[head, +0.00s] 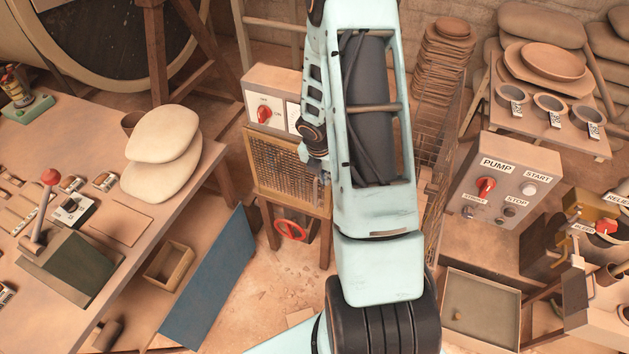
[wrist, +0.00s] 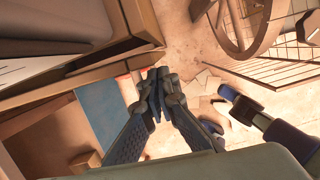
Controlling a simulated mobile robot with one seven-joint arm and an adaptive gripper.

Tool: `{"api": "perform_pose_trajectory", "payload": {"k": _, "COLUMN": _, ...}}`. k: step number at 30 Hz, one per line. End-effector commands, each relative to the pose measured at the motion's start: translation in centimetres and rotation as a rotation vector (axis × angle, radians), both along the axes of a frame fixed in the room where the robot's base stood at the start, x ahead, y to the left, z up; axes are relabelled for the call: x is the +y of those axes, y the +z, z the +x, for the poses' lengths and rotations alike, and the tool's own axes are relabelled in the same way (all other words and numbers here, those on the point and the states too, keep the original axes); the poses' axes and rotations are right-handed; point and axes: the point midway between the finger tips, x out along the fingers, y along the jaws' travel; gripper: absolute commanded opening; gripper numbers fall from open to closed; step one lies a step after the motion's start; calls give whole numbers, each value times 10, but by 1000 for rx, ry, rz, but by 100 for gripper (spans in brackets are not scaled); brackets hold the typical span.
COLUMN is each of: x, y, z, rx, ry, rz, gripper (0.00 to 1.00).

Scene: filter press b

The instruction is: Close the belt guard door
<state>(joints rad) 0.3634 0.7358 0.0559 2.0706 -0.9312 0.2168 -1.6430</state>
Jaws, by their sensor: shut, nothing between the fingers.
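A wire mesh panel (head: 435,220), which looks like the belt guard door, stands upright just right of my arm in the head view. More of the mesh guard continues behind it, and my arm hides its left side. In the wrist view, a wire mesh panel (wrist: 262,75) shows at the right, below a spoked wheel (wrist: 238,25). I cannot tell the door's exact angle or its hinge. My gripper (wrist: 160,76) is shut and empty, apart from the mesh and to its left in the wrist view. In the head view my arm largely hides it.
The workbench (head: 190,215) and a blue board (head: 210,280) lie further left. The pump box (head: 495,185) stands right. Some floor (head: 295,275) is clear between.

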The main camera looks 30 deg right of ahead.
Motion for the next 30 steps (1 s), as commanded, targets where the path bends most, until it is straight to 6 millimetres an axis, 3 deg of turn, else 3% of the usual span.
{"api": "perform_pose_trajectory", "payload": {"k": 9, "x": -19, "y": 1, "z": 13, "rx": 0, "ry": 78, "rz": 0, "gripper": 0}}
{"api": "perform_pose_trajectory", "payload": {"k": 25, "x": -24, "y": 2, "z": 18, "rx": -7, "ry": 85, "rz": -5, "gripper": 0}}
{"api": "perform_pose_trajectory", "payload": {"k": 30, "x": -20, "y": 12, "z": 20, "rx": -8, "ry": 85, "rz": -5, "gripper": 0}}
